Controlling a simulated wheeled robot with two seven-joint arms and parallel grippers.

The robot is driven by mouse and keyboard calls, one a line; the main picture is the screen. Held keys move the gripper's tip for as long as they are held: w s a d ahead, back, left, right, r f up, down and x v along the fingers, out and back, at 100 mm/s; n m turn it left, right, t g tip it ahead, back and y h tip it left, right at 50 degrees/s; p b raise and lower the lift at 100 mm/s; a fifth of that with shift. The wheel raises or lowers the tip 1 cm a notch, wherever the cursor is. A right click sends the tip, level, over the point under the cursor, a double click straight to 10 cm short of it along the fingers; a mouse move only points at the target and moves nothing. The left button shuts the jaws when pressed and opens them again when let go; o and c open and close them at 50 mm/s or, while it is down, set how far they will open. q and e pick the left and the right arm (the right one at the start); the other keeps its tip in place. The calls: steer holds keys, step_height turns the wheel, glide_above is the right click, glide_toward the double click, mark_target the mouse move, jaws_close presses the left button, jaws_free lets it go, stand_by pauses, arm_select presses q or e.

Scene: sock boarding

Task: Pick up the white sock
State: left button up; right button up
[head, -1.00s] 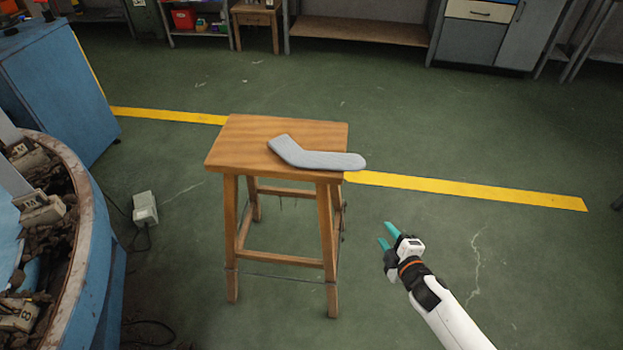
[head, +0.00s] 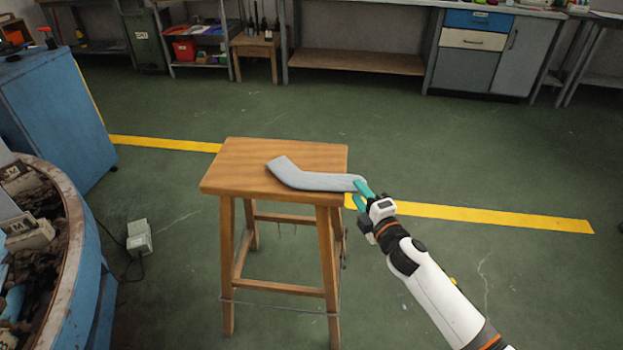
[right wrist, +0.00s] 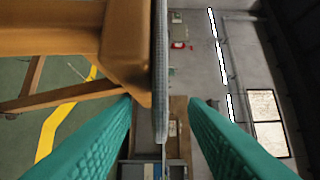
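The white sock (head: 312,180), greyish in this light, lies bent on the wooden stool (head: 240,158). One end sticks out past the stool's right edge. My right gripper (head: 361,195) is at that overhanging end, with its teal fingers apart. In the right wrist view the sock (right wrist: 160,70) shows edge-on as a thin grey strip lying between the two open fingers (right wrist: 160,100), with a gap visible on both sides. The stool (right wrist: 122,45) is close beside the left finger there. My left gripper is not in view.
A blue cabinet (head: 55,110) and a round blue-walled bin (head: 75,290) of dark debris stand at the left. A small white box (head: 139,237) with a cable lies on the floor. Benches line the back wall. The green floor right of the stool is clear.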

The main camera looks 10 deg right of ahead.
steer(key=x, duration=0.2)
steer(key=shift+w+a, duration=0.1)
steer(key=shift+w, duration=0.2)
steer(key=c, duration=0.8)
steer(key=shift+c, duration=0.2)
steer(key=shift+r, duration=0.15)
